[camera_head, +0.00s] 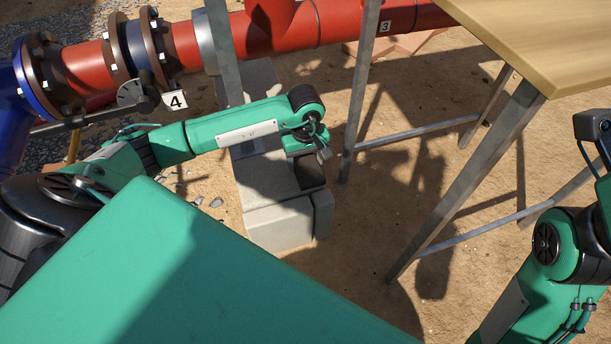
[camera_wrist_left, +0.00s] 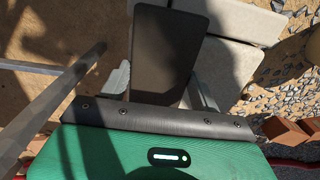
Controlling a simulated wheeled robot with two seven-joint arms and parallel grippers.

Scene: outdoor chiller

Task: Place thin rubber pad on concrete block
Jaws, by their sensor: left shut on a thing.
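The thin rubber pad (camera_head: 309,172) is a dark, flat rectangle. My left gripper (camera_head: 318,153) is shut on it. In the left wrist view the pad (camera_wrist_left: 166,48) extends out from between the two grey fingers of my left gripper (camera_wrist_left: 162,90). Pale grey concrete blocks (camera_head: 280,224) stand on the sand under and beside the pad. They also show in the left wrist view (camera_wrist_left: 225,65). The pad overlaps the blocks in both views; I cannot tell whether it touches them. My right arm shows at the right edge, but its gripper is out of view.
A wooden table (camera_head: 560,35) with metal legs stands at the right. A thin metal post (camera_head: 362,90) rises just right of my left gripper. Red pipes (camera_head: 180,50) with flanges run along the back left. Sandy ground between post and table legs is open.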

